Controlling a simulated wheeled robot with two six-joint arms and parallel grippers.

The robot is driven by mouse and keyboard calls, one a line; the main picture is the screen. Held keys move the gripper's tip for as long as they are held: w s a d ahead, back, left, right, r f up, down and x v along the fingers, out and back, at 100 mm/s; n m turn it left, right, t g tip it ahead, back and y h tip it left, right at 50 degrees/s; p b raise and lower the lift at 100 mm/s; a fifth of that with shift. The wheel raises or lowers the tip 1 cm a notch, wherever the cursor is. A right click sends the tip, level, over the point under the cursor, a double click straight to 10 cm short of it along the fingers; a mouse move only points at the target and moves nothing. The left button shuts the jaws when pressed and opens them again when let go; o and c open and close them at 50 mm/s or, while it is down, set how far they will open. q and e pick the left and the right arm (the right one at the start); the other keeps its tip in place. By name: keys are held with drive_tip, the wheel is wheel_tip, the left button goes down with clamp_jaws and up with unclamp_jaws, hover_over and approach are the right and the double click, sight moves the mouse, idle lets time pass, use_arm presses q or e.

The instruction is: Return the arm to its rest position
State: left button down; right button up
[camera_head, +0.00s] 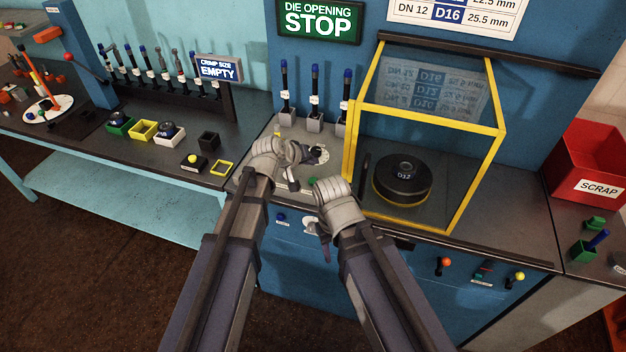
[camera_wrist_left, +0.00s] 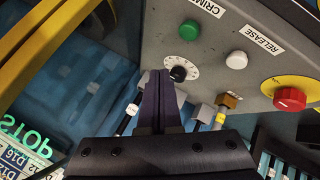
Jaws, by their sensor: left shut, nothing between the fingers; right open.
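My left gripper (camera_head: 307,156) is over the control panel of the blue machine, close to a round white dial with a black knob (camera_head: 317,152). In the left wrist view its fingers (camera_wrist_left: 160,76) are together and empty, with the tips beside the dial knob (camera_wrist_left: 178,73); I cannot tell whether they touch it. My right gripper (camera_head: 325,238) is lower, in front of the machine's blue front edge. It is open, and its fingers are partly hidden by the wrist.
A yellow-framed clear guard (camera_head: 500,133) stands right of my arms, with a black die (camera_head: 403,179) marked D12 inside. The panel has a green button (camera_wrist_left: 189,30), a white button (camera_wrist_left: 236,60) and a red knob (camera_wrist_left: 290,98). A red scrap bin (camera_head: 590,165) is far right.

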use_arm(q)
drive_tip(key=s+a+f+m+g+y, duration=0.2)
drive_tip(key=s, duration=0.6)
drive_tip(key=s+a+f+m+g+y, duration=0.1)
drive_tip(key=s+f+g+y, duration=0.1)
drive_tip(key=s, duration=0.7)
drive_tip(key=s+a+f+m+g+y, duration=0.2)
drive_tip(key=s+g, duration=0.1)
drive_tip(key=s, duration=0.5)
drive_tip(key=shift+s+a+f+m+g+y, duration=0.25)
drive_tip(key=shift+s+a+m+g+y, duration=0.05)
drive_tip(key=shift+s+g+y, duration=0.1)
idle(0.4)
